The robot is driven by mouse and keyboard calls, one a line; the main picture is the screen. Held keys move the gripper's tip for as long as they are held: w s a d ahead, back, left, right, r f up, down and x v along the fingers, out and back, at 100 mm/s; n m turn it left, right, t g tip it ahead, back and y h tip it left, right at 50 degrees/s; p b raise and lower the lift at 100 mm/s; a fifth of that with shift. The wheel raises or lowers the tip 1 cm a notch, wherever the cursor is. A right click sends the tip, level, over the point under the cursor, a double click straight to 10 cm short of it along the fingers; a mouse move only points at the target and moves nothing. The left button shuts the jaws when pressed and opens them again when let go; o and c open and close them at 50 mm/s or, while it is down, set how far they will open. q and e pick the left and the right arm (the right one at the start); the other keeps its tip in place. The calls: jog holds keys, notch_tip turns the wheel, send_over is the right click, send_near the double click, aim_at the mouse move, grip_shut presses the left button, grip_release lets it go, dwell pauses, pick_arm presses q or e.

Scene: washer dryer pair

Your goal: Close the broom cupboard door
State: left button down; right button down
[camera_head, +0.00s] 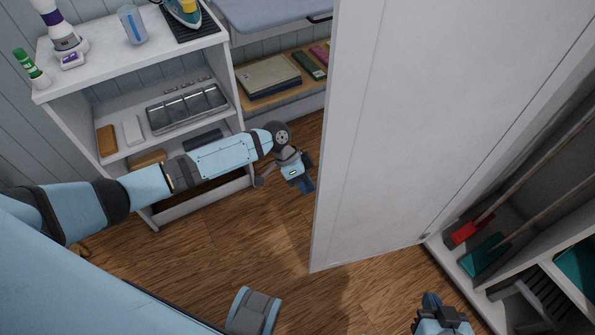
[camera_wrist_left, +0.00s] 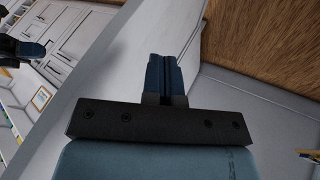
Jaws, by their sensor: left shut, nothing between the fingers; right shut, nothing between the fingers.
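The broom cupboard door (camera_head: 430,130) is a tall pale grey panel standing open across the middle of the head view. Its lower right corner meets the cupboard (camera_head: 462,268), whose open interior shows at the right. My left gripper (camera_head: 306,184) is shut and empty, just left of the door's free edge; I cannot tell whether it touches. In the left wrist view its closed fingers (camera_wrist_left: 164,75) point toward a pale panel that looks like the door (camera_wrist_left: 130,65). My right gripper (camera_head: 432,304) is shut and empty, low in front of the cupboard.
Inside the cupboard are long-handled tools with a red head (camera_head: 467,231) and a teal head (camera_head: 484,255). A white shelf unit (camera_head: 146,215) with bottles and trays stands at the left, behind my left arm. Wooden floor (camera_head: 215,250) is clear between the shelf unit and door.

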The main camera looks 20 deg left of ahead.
pick_arm(q)
jog(key=shift+s+d+f, duration=0.15)
jog(key=shift+s+d, duration=0.55)
jog(key=shift+s, duration=0.15)
jog(key=shift+s+d+f, duration=0.15)
jog(key=shift+s+d, duration=0.55)
jog(key=shift+s, duration=0.15)
jog(key=shift+s+d, duration=0.1)
